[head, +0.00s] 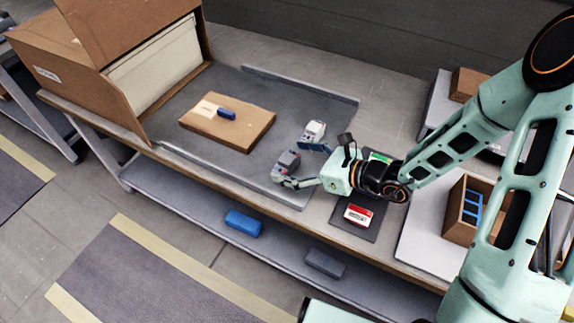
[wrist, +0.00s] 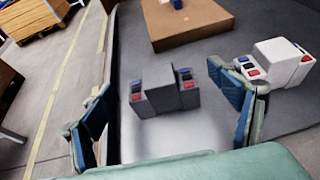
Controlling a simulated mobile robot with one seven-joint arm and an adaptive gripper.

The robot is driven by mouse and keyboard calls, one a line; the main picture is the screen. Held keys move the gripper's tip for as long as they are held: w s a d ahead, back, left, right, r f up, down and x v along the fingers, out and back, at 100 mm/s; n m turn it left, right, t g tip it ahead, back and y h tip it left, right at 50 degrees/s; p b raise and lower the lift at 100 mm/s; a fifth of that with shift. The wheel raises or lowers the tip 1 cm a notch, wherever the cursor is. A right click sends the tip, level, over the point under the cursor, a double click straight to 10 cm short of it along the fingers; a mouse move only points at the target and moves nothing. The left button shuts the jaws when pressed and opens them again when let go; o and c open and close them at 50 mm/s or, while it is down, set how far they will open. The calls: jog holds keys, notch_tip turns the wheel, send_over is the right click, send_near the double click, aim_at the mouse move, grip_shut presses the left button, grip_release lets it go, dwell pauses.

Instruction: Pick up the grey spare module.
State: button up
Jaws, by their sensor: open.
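The grey spare module (head: 288,160) is a small dark grey block with red and blue buttons, near the front edge of the grey mat on the bench. In the wrist view the grey module (wrist: 168,93) sits upright ahead, in the gap between my fingers. My gripper (head: 297,164) is open and low beside the module, its fingers spread to either side. In the wrist view my gripper (wrist: 168,112) shows blue finger pads apart from the module, with nothing held. A white module (head: 315,130) stands just behind; in the wrist view it (wrist: 278,65) is beyond my right finger.
An open cardboard box (head: 150,60) stands at the back left. A red-and-white item (head: 358,214) lies on a dark pad near my wrist. The lower shelf holds a blue block (head: 243,223).

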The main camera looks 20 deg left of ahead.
jog(key=shift+x, duration=0.85)
jog(key=shift+c, duration=0.6)
jog(key=c, duration=1.2)
jog(key=shift+r, duration=0.2)
jog(key=shift+c, duration=0.2)
